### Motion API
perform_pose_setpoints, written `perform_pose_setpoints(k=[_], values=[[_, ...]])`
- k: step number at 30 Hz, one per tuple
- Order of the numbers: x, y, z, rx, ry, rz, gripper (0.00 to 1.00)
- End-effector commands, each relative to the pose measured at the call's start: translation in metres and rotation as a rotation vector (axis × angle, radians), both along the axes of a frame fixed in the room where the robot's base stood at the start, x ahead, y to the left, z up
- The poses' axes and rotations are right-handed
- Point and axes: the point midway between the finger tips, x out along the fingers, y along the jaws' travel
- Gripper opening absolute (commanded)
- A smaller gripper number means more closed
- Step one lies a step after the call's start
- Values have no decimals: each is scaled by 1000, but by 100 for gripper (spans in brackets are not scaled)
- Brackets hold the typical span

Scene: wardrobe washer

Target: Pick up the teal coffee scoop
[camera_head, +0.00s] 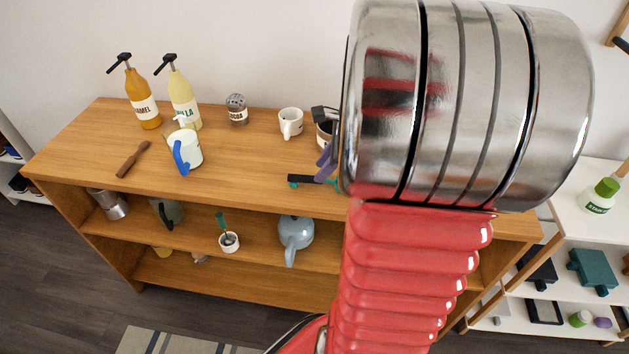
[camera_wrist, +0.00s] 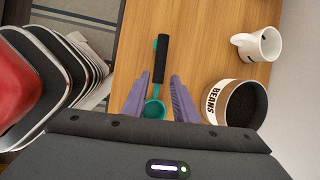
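The teal coffee scoop (camera_wrist: 154,109) lies on the wooden tabletop, with a black handle and a round teal bowl. In the head view its dark handle (camera_head: 303,179) lies near the front edge of the top, and its bowl end is mostly hidden behind my arm. My gripper (camera_wrist: 160,82) has its two purple fingers apart, one on each side of the scoop near its bowl and lower handle. I cannot tell whether the fingers touch it. In the head view my arm hides most of my gripper.
A BEANS canister (camera_wrist: 240,103) stands close right of my gripper in the wrist view, with a white mug (camera_wrist: 258,45) beyond it. A cocoa shaker (camera_head: 237,110), a blue-handled pitcher (camera_head: 185,149) and a wooden utensil (camera_head: 134,159) are on the wooden cabinet (camera_head: 75,150). The tabletop's middle is clear.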

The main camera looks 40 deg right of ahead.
Motion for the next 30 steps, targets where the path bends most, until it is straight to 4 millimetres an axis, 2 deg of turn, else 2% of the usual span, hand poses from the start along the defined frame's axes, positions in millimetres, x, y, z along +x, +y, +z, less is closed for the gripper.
perform_pose_setpoints(k=[6,12,28,30], values=[[9,5,-27,3,3,1,26],[16,5,-42,1,1,-1,26],[16,5,-43,0,0,-1,26],[16,5,-43,0,0,-1,23]])
